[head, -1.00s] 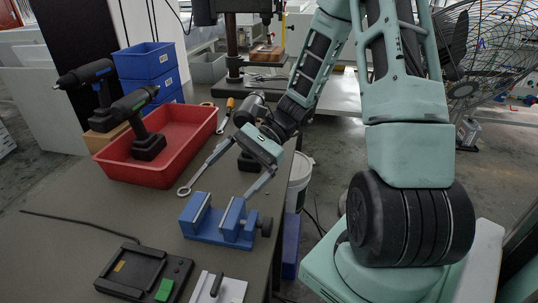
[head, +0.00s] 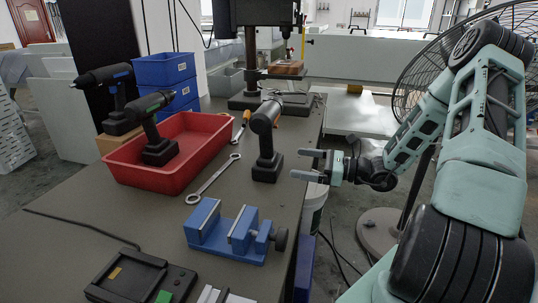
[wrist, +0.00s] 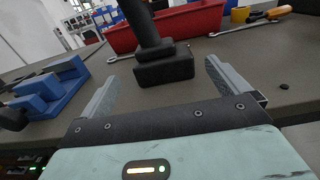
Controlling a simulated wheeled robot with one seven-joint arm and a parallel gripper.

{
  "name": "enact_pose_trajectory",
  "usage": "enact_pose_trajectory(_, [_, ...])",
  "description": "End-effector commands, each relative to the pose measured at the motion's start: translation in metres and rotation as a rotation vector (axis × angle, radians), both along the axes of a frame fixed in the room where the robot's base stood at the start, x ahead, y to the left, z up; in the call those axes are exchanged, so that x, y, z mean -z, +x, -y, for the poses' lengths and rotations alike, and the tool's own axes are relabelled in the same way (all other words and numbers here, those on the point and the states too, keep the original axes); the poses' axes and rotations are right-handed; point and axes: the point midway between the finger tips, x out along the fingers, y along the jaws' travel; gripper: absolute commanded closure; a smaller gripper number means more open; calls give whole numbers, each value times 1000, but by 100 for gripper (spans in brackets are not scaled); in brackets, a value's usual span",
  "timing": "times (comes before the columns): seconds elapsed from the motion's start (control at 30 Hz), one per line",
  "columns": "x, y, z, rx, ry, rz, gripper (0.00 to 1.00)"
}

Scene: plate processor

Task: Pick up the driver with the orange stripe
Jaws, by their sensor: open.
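A dark driver (head: 265,142) stands upright on its battery base on the table. A faint reddish-orange mark shows on its upper body in the head view. My gripper (head: 300,164) is open and empty, level and just right of this driver, pointing at it. In the wrist view the driver's handle and base (wrist: 163,65) stand ahead between my open fingers, apart from them; its top is cut off. A driver with a green stripe (head: 151,124) stands in the red bin (head: 190,181). A driver with a blue stripe (head: 112,98) stands behind on a cardboard box.
A blue vise (head: 236,240) sits nearer on the table, with a wrench (head: 213,180) lying left of the driver. An orange-handled tool (head: 243,122) lies behind it. A drill press (head: 252,60) stands at the back.

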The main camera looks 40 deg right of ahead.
Motion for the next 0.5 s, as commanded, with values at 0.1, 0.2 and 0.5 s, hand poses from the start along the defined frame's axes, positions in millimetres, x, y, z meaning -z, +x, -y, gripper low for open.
enact_pose_trajectory(0.1, [1, 19, -16, -4, 1, 1, 0])
enact_pose_trajectory(0.2, [1, 31, -25, -4, 0, 0, 0])
enact_pose_trajectory(0.5, [1, 50, -40, -4, -1, 0, 0])
